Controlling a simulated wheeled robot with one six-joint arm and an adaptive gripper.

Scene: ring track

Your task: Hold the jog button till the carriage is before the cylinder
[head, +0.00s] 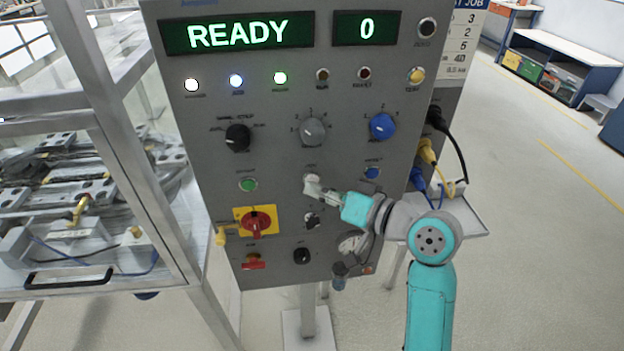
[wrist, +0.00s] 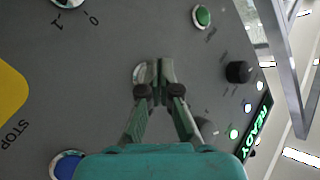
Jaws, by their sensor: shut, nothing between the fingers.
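A grey control panel (head: 350,105) fills the middle of the head view. Its displays (head: 237,33) read READY and 0. A pale round button (head: 310,179), which I take for the jog button, sits mid-panel; its label is too small to read. My gripper (head: 313,191) is at this button, fingers shut and empty. In the wrist view the pale button (wrist: 139,73) shows partly behind the fingertips (wrist: 160,70). I cannot tell whether they touch or press it. The machine (head: 85,195) behind the frame at left is cluttered; I cannot pick out the carriage or cylinder.
A green button (head: 247,185), a blue button (head: 372,173), a red switch on yellow (head: 257,221) and several knobs surround the pale button. Cables (head: 428,150) hang at the panel's right side. A metal frame (head: 150,185) stands at left. Floor at right is clear.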

